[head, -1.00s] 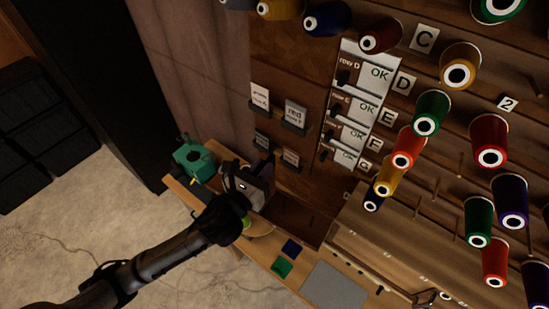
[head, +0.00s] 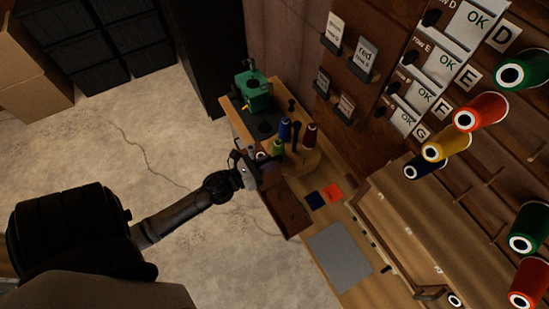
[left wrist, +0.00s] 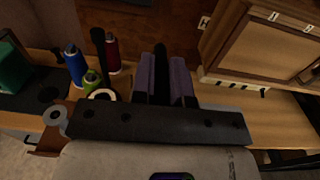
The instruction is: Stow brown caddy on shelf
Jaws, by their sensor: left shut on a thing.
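The brown caddy (head: 285,208) shows in the head view as a dark brown box at the bench's front edge, overlapping the bench from this viewpoint. My left gripper (head: 257,168) is at its upper left and is shut on it. In the left wrist view the gripper's purple fingers (left wrist: 164,80) stand on either side of a dark bar, probably the caddy's handle. The caddy's body is hard to make out there. I cannot pick out the shelf with certainty. My right gripper is in neither current view.
A round wooden spool stand (head: 304,160) with several spools sits on the bench close to the gripper. A green machine (head: 254,92) is behind it. A grey mat (head: 340,255) lies on the bench. Thread cones project from the wall at right. Floor at left is open.

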